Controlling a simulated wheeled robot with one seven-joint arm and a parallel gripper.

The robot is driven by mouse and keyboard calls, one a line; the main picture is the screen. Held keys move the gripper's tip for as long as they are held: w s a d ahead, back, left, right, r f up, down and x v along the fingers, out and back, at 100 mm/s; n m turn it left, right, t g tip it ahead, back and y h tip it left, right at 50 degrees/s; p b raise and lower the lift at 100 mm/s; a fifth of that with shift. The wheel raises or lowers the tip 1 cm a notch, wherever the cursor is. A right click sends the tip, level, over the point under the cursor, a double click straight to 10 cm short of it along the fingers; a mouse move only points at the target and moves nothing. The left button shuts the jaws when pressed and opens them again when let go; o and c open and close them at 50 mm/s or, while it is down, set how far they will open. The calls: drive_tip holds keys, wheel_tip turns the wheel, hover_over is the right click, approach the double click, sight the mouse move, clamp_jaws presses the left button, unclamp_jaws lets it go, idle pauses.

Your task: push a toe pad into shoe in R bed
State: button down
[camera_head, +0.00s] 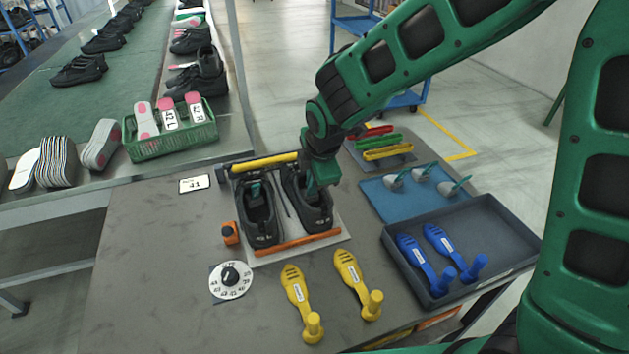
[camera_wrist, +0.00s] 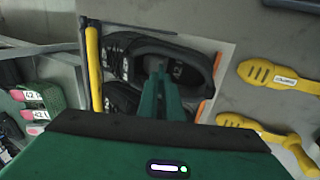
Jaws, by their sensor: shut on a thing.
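Two black shoes lie side by side in a holder on the table, between a yellow bar (camera_head: 265,162) and an orange bar (camera_head: 297,242). My gripper (camera_head: 318,185) reaches down into the opening of the right-hand shoe (camera_head: 314,216). In the wrist view its narrow green fingers (camera_wrist: 158,97) point into that shoe (camera_wrist: 196,62). The fingers are close together; the toe pad between them is hidden inside the shoe. The left-hand shoe (camera_head: 259,226) has a small green piece (camera_head: 256,189) showing in its opening. Several grey-white toe pads with teal stems (camera_head: 394,183) lie on a blue mat (camera_head: 382,207).
Two yellow shoe trees (camera_head: 296,288) lie in front of the holder. A dark tray (camera_head: 491,209) with two blue ones (camera_head: 416,255) is at the right. A dial (camera_head: 231,281) and a "41" card (camera_head: 194,184) are at the left. A green crate (camera_head: 150,151) stands behind left.

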drive_tip(key=shift+w+a+f, duration=0.1)
drive_tip(key=shift+w+f, duration=0.25)
drive_tip(key=shift+w, duration=0.1)
drive_tip(key=shift+w+a+f, duration=0.1)
drive_tip(key=shift+w+a, duration=0.15)
drive_tip(key=shift+w, duration=0.55)
drive_tip(key=shift+w+a+f, duration=0.1)
drive_tip(key=shift+w+a, duration=0.1)
drive_tip(key=shift+w, duration=0.6)
drive_tip(key=c, duration=1.8)
unclamp_jaws()
drive_tip(key=shift+c, duration=0.2)
drive_tip(key=shift+s+r, duration=0.1)
drive_tip(key=shift+r, duration=0.05)
drive_tip(key=shift+s+d+r, duration=0.15)
drive_tip(key=shift+s, duration=0.3)
drive_tip(key=shift+s+d+r, duration=0.1)
drive_tip(key=shift+s+d, duration=0.05)
drive_tip(key=shift+s, duration=0.3)
